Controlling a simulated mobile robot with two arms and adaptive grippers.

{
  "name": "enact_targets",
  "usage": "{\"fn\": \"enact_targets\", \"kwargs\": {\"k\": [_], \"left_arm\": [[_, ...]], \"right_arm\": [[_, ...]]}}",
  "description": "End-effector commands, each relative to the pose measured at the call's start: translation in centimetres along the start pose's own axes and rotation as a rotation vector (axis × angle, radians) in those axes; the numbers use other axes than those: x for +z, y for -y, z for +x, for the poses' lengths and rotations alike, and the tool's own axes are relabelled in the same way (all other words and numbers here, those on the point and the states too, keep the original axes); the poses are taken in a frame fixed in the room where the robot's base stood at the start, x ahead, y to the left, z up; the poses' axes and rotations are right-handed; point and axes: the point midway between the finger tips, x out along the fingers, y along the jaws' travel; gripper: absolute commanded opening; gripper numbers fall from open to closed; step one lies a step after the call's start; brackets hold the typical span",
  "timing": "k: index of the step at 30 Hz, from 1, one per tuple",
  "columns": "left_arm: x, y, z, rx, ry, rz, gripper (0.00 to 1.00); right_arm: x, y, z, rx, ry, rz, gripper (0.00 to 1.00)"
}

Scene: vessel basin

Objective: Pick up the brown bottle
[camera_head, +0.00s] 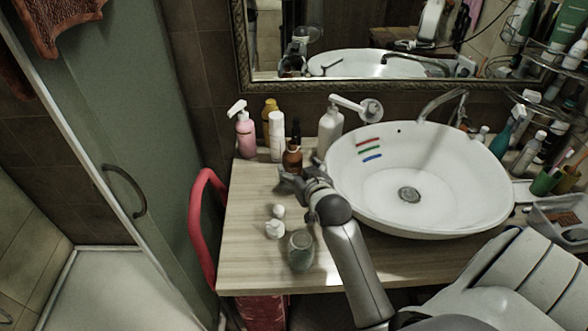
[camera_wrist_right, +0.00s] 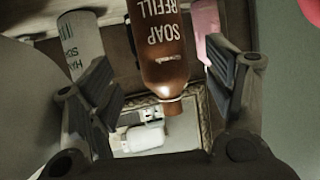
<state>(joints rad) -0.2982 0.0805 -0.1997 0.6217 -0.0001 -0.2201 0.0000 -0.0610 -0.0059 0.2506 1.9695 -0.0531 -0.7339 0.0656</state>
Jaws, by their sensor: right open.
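The brown bottle (camera_head: 292,159) stands upright on the wooden counter, left of the white basin, among other bottles. Its lower part is hidden behind my right gripper (camera_head: 288,178) in the head view. In the right wrist view the brown bottle (camera_wrist_right: 166,50) appears upside down, with the words SOAP REFILL on it. It lies between the two spread fingers of my right gripper (camera_wrist_right: 160,65), with a gap on each side. My right gripper is open and holds nothing. My left gripper is in neither view.
A white pump bottle (camera_head: 329,130) is beside the basin (camera_head: 450,180). Small white items (camera_head: 275,228) and a glass jar (camera_head: 301,250) sit nearer the front edge.

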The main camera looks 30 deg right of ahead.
Motion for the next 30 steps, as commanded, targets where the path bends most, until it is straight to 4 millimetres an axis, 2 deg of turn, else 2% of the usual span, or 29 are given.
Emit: {"fn": "enact_targets", "kwargs": {"k": [8,18,28,30], "left_arm": [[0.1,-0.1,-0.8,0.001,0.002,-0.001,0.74],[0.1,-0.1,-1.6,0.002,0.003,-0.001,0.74],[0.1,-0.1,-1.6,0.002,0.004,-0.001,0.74],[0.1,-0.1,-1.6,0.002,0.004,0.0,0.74]], "right_arm": [[-0.1,0.1,2.1,-0.001,0.0,-0.001,0.75],[0.2,0.2,5.7,-0.002,-0.001,-0.002,0.75],[0.3,0.2,6.2,-0.002,-0.002,-0.002,0.75],[0.3,0.2,6.2,-0.002,-0.002,-0.002,0.67]]}}
